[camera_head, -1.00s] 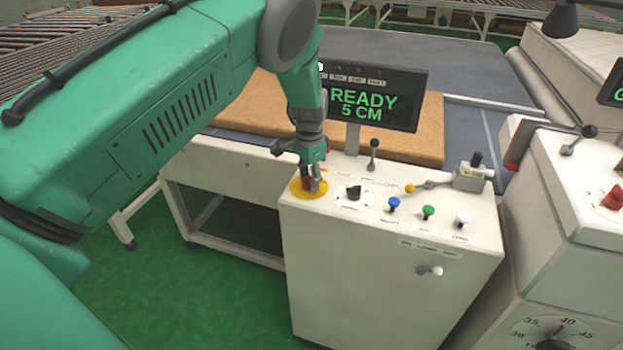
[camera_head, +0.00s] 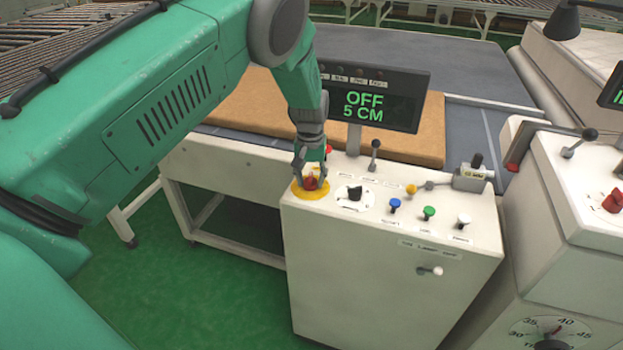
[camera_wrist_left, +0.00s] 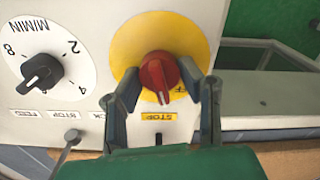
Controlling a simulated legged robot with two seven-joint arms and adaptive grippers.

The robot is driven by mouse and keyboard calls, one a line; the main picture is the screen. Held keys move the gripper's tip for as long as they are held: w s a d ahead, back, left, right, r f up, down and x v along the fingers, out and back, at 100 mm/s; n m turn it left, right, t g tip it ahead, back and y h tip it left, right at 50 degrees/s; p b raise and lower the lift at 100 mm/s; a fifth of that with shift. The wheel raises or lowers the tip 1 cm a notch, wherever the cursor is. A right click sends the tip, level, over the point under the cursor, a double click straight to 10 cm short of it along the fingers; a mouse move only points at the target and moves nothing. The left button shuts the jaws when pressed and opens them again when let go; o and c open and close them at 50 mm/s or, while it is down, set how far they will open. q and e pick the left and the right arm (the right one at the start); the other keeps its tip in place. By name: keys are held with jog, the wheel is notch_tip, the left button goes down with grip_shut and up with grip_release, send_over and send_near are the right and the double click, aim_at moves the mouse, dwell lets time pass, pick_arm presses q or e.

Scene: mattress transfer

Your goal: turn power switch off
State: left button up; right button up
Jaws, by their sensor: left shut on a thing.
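The red power switch knob (camera_head: 311,182) sits on a round yellow plate (camera_head: 303,193) at the left end of the white control box top. In the left wrist view the red knob (camera_wrist_left: 158,74) shows between my fingers, on its yellow plate (camera_wrist_left: 175,33). My left gripper (camera_head: 311,178) is over the switch from above, its two fingers on either side of the knob and shut on it. It also shows in the left wrist view (camera_wrist_left: 163,95). The display (camera_head: 375,98) reads "OFF 5 CM". My right gripper is not in view.
Beside the switch are a black dial (camera_head: 354,193), a black-knobbed lever (camera_head: 375,150), and blue (camera_head: 395,204), green (camera_head: 429,212) and white (camera_head: 463,219) buttons. A brown mattress slab (camera_head: 250,105) lies behind. Another white machine (camera_head: 570,200) stands at right.

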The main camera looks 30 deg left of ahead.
aim_at(311, 176)
pick_arm(q)
jog(key=n, duration=0.6)
jog(key=shift+s+f, duration=0.15)
jog(key=shift+s, duration=0.05)
jog(key=shift+n, duration=0.3)
jog(key=shift+d, duration=0.1)
jog(key=o, duration=1.1)
jog(key=shift+w, duration=0.15)
jog(key=shift+r, duration=0.35)
notch_tip(311, 176, up, 11)
jog(key=shift+w+r, duration=0.1)
